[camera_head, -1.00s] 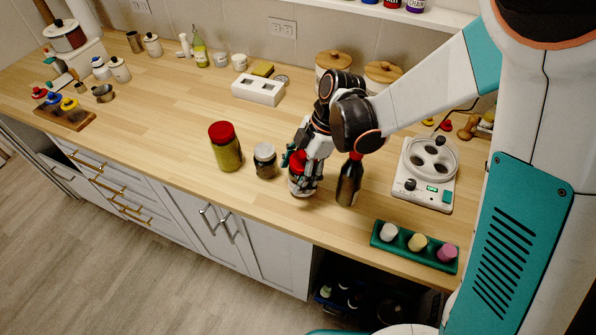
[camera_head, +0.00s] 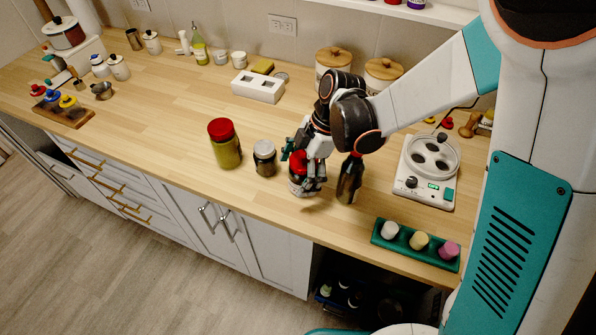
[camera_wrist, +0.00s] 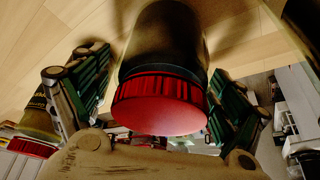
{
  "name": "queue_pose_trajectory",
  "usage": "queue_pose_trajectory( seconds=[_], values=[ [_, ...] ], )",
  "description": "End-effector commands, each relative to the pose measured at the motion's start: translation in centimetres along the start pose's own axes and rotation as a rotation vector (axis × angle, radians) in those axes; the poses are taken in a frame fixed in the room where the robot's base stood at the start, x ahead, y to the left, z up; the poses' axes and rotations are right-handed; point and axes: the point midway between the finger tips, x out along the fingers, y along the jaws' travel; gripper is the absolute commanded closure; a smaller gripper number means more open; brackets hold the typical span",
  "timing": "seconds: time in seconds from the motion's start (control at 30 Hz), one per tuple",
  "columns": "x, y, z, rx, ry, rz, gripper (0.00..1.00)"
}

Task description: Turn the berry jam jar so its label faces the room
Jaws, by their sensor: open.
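A jar with a red lid (camera_head: 298,162) stands near the counter's front edge, partly hidden by my gripper; I take it to be the berry jam jar. My gripper (camera_head: 302,170) is open around it. In the wrist view the round red lid (camera_wrist: 160,105) sits between the two green-padded fingers, with the dark glass body (camera_wrist: 165,40) beyond it. Gaps show beside the lid, but I cannot tell whether a finger touches the glass lower down. I cannot read the label or tell which way it faces.
A dark bottle (camera_head: 349,180) stands close on the right. A green tray (camera_head: 398,246) lies at front right, below a white device (camera_head: 428,170).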

Motion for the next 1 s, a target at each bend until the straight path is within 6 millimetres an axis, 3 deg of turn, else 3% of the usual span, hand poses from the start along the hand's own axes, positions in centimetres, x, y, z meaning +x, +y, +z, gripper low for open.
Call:
queue_pose_trajectory(
  seconds=[0.27, 0.7, 1.0],
  values=[
    [-0.6, 0.0, 0.0, 0.001, -0.001, 0.0, 0.11],
    [-8.6, 0.0, 0.0, 0.001, 0.0, 0.0, 0.11],
    [-11.8, 0.0, 0.0, 0.0, 0.0, 0.0, 0.11]
  ],
)
